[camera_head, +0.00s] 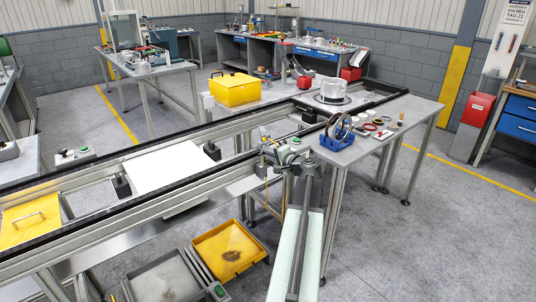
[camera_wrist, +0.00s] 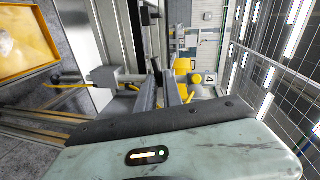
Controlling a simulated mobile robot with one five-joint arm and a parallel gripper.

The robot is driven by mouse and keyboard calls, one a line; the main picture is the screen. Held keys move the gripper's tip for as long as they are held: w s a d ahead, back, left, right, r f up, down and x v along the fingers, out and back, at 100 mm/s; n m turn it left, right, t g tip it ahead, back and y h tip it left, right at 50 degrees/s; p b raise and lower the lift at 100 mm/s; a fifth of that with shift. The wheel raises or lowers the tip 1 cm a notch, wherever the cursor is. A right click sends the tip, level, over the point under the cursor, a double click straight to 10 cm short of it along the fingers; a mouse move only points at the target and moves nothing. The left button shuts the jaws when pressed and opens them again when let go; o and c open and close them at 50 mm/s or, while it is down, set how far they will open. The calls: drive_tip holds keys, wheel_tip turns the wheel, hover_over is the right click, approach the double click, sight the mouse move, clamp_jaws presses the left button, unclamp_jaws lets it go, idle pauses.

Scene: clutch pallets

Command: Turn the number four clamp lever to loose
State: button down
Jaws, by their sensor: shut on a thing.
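My gripper (camera_wrist: 162,76) shows in the wrist view with its two grey fingers pointing away over the conveyor's edge. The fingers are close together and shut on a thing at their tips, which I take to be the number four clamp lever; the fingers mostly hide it. A small plate marked 4 (camera_wrist: 210,79) is just right of the fingers, beside a round yellow knob (camera_wrist: 196,78). In the head view my gripper (camera_head: 268,154) is at the conveyor's near rail, and my arm hides the lever. I cannot tell the lever's setting.
The black-topped conveyor rail (camera_head: 150,215) runs across the view. A grey table (camera_head: 350,155) with rings and small parts stands right of my arm. A yellow tray (camera_head: 228,250) lies low in front. A yellow box (camera_head: 236,90) stands behind. The floor at right is clear.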

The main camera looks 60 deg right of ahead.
drive_tip(key=shift+s+d+r, duration=0.1)
drive_tip(key=shift+d, duration=0.05)
drive_tip(key=c, duration=1.5)
unclamp_jaws()
drive_tip(key=shift+s, duration=0.1)
drive_tip(key=p+v, duration=0.1)
drive_tip(key=v, duration=0.6)
drive_tip(key=shift+s+a, duration=0.2)
drive_tip(key=shift+s, duration=0.05)
drive_tip(key=shift+w, duration=0.1)
